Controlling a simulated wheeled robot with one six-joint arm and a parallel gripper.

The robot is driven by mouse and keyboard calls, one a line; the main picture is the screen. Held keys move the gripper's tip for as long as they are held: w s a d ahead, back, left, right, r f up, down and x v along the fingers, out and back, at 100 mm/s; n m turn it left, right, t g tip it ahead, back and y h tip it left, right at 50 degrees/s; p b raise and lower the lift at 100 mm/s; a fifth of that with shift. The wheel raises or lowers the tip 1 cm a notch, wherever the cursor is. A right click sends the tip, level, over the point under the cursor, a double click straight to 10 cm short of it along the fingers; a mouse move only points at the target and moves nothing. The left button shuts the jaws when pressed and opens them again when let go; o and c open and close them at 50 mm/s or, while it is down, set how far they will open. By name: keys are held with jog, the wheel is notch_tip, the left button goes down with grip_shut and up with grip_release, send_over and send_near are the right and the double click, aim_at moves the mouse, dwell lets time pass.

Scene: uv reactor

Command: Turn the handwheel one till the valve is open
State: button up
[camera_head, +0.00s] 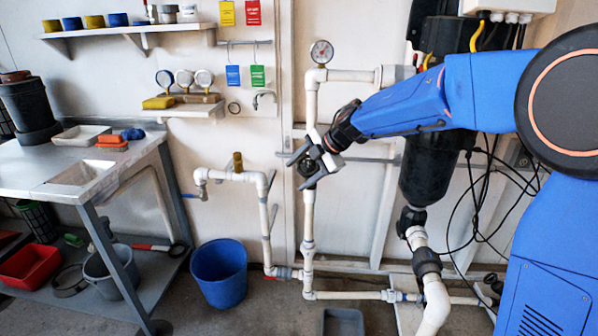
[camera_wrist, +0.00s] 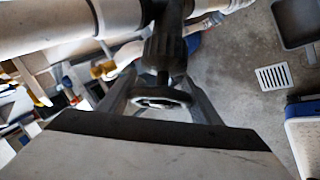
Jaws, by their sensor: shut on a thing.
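Handwheel one, a small dark round wheel, shows in the wrist view (camera_wrist: 162,98) on a dark valve body (camera_wrist: 165,50) fitted to a white pipe. My gripper (camera_wrist: 158,95) has one finger on each side of the wheel's rim and is shut on it. In the head view my gripper (camera_head: 305,168) reaches from the right to the white upright pipe (camera_head: 308,218). There the wheel is mostly hidden by the fingers. How far the valve is open cannot be told.
A pressure gauge (camera_head: 321,52) tops the pipework above my gripper. A large black reactor cylinder (camera_head: 430,160) with hanging cables stands to the right. A blue bucket (camera_head: 219,272) is on the floor at left, beside a workbench (camera_head: 85,185). A floor drain (camera_wrist: 273,77) shows in the wrist view.

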jog(key=shift+s+d+f+n+g+h, duration=0.1)
jog(key=shift+d+n+g+h, duration=0.1)
jog(key=shift+n+g+h, duration=0.4)
jog(key=shift+s+d+f+n+g+h, duration=0.1)
jog(key=shift+s+d+n+g+h, duration=0.1)
jog(key=shift+n+h, duration=0.7)
jog(key=shift+s+d+f+n+g+h, duration=0.15)
jog(key=shift+n+g+h, duration=0.3)
jog(key=shift+n, duration=0.45)
jog(key=shift+w+d, duration=0.1)
jog(key=o, duration=0.7)
jog(key=shift+d, duration=0.1)
